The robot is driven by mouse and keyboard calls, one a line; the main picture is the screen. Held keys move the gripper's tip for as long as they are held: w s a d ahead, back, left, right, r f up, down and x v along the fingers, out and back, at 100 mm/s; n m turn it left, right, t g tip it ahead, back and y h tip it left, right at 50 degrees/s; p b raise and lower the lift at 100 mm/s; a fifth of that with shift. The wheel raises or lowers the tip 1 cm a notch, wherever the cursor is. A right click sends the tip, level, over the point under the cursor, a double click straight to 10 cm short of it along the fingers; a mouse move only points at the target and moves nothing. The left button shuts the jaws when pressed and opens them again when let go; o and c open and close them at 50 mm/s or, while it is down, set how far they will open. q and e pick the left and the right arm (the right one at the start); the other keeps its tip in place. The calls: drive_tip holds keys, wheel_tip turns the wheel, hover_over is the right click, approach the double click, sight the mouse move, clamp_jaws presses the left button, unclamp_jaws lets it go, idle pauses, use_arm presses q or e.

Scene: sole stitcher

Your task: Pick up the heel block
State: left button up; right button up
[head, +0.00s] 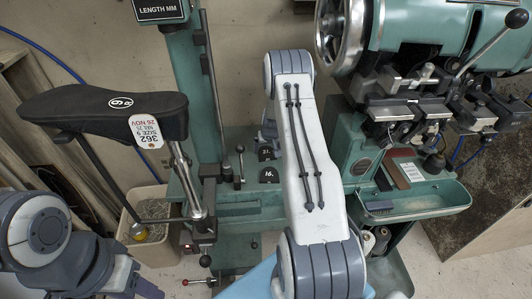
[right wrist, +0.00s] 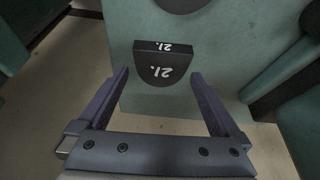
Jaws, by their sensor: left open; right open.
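Two black, round-fronted heel blocks with white numbers sit on the green machine. The one marked 21 (head: 264,153) is behind the one marked 16 (head: 270,175) in the head view. The 21 block also shows in the right wrist view (right wrist: 163,68). My right gripper (right wrist: 159,78) is open and empty, its fingers on either side of the block's lower end in that picture; I cannot tell the distance. In the head view my right arm hides most of this gripper. My left gripper (head: 146,287) is at the bottom left, open, mostly hidden by its own arm, away from the blocks.
A black shoe (head: 110,108) with a white tag (head: 147,131) is held upside down on a stand at the left. A green column (head: 190,80) rises behind it. The stitching machine with its handwheel (head: 340,35) and a green tray (head: 420,200) fill the right.

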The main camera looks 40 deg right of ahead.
sight(266, 153)
drive_tip(key=shift+x, duration=1.3)
drive_tip(key=c, duration=1.1)
drive_tip(key=shift+c, duration=0.2)
drive_tip(key=shift+r, duration=0.15)
